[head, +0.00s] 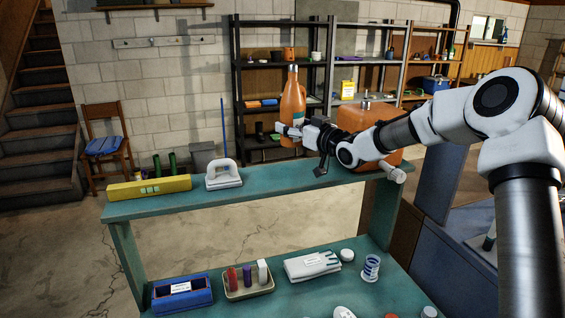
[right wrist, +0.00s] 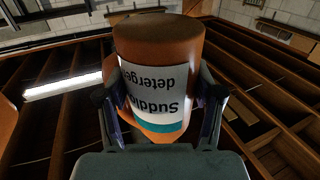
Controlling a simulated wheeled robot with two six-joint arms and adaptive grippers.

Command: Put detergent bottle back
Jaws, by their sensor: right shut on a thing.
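An orange detergent bottle (head: 292,104) stands upright above the teal upper shelf (head: 270,185), near its middle right; I cannot tell if its base touches the shelf. My right gripper (head: 290,132) reaches in from the right and is shut on the bottle's lower part. In the right wrist view the gripper (right wrist: 165,110) has a finger on each side of the bottle (right wrist: 158,45), around its white label (right wrist: 155,90) with the word "detergent" upside down. My left gripper is not in view.
On the upper shelf are a yellow box (head: 148,188), a white handled object (head: 223,176) and an orange container (head: 368,130) behind my right arm. The lower surface holds a blue box (head: 182,293), a tray (head: 248,290), gloves (head: 312,266) and a cup (head: 371,268). The shelf's middle is clear.

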